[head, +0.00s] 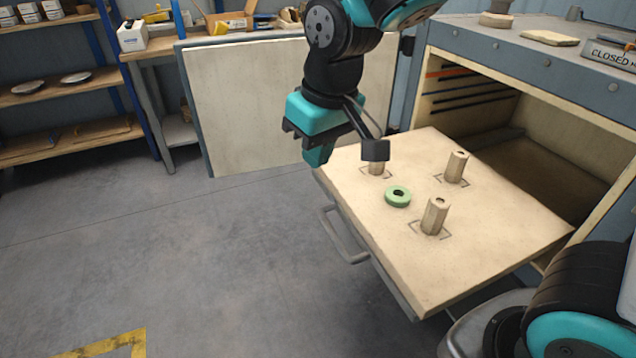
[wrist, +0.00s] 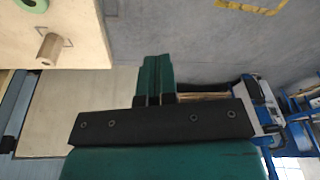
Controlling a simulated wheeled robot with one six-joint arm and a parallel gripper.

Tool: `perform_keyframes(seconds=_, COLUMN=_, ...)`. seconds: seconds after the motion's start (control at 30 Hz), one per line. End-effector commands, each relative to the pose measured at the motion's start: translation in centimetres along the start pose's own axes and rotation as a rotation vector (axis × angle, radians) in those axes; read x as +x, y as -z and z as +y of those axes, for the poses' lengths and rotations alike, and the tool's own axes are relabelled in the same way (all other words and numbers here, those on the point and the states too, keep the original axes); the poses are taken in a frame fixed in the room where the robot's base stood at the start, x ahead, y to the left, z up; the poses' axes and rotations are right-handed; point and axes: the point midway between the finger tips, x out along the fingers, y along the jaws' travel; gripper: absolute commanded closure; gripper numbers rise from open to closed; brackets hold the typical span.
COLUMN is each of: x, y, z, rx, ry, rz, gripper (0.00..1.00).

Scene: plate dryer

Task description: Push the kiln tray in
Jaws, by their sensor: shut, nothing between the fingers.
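The kiln tray (head: 470,245) is a pale board pulled well out of the open kiln (head: 545,125), with a grey handle (head: 342,236) on its front edge. Three pale posts stand on it, one (head: 435,215) nearest the front right. A green ring (head: 398,196) lies flat among them. My gripper (head: 318,158) is shut and empty, pointing down in front of the tray's far front corner, above the floor. In the wrist view, the shut fingers (wrist: 155,78) are apart from the tray (wrist: 85,22), which shows at the upper left with the ring and one post.
The kiln door (head: 285,105) stands swung open behind my gripper. A sign and flat pieces lie on the kiln top (head: 510,35). A wooden shelf (head: 65,90) and a workbench (head: 160,52) stand at the back left. The grey floor (head: 180,260) in front of the tray is clear.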

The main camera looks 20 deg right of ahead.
Motion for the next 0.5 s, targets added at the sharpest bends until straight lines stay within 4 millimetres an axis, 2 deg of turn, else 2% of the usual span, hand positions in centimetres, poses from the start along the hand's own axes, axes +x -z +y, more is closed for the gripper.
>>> perform_keyframes(seconds=0.03, x=2.8, y=2.7, z=1.0, rx=0.038, ry=-0.064, rz=0.003, gripper=1.00)
perform_keyframes(seconds=0.2, x=9.5, y=10.4, z=4.5, rx=0.180, ry=-0.301, rz=0.056, gripper=1.00)
perform_keyframes(seconds=0.33, x=14.0, y=14.1, z=6.2, rx=0.268, ry=-0.461, rz=0.106, gripper=1.00)
perform_keyframes(seconds=0.4, x=15.8, y=15.3, z=6.7, rx=0.302, ry=-0.527, rz=0.129, gripper=1.00)
perform_keyframes(seconds=0.5, x=17.4, y=16.2, z=7.2, rx=0.336, ry=-0.593, rz=0.154, gripper=1.00)
